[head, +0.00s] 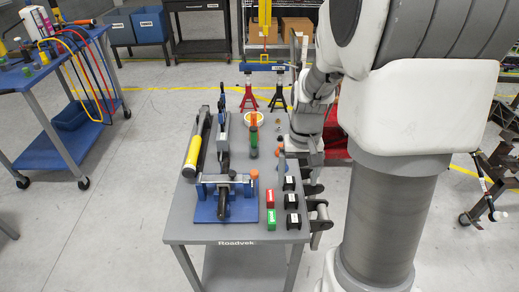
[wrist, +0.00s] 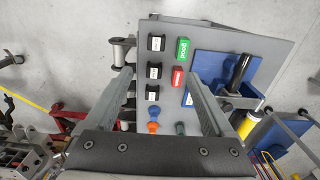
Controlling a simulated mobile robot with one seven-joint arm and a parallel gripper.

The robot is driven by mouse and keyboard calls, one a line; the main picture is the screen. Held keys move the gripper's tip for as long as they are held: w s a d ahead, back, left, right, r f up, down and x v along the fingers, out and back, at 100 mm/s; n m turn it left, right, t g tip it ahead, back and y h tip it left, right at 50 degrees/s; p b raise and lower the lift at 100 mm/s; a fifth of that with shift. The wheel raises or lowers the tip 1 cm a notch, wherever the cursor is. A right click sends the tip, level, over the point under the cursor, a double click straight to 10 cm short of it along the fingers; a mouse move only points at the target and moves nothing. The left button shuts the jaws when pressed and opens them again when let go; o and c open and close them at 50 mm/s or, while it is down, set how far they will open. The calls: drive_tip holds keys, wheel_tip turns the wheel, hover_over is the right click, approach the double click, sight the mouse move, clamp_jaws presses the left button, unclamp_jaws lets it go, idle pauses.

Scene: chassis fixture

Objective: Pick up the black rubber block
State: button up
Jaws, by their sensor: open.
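Three black blocks with small white labels stand in a column on the grey cart top. In the head view they are the near block (head: 293,221), the middle block (head: 291,201) and the far block (head: 289,183). They show in the wrist view as well, top (wrist: 157,43), middle (wrist: 153,72) and lower (wrist: 152,92). I cannot read the labels, so I cannot tell which is rubber. My gripper (wrist: 161,76) is open and empty above the cart, its fingers either side of the lower and middle blocks in the picture. The head view partly hides it.
A red block (head: 270,198) and a green block (head: 271,219) stand beside the black ones. A blue fixture (head: 209,210) holding a dark cylinder is further left. Rollers (head: 321,224) stick out at the cart's right edge. Orange and blue small parts (wrist: 153,120) lie nearby.

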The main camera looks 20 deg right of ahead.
drive_tip(key=b, duration=0.2)
approach(294, 218)
drive_tip(key=f, duration=0.5)
drive_tip(key=shift+w, duration=0.25)
wheel_tip(294, 218, down, 5)
drive_tip(key=shift+s+d+f+b, duration=0.1)
drive_tip(key=shift+s+f+b, duration=0.05)
drive_tip(key=shift+b, duration=0.3)
clamp_jaws()
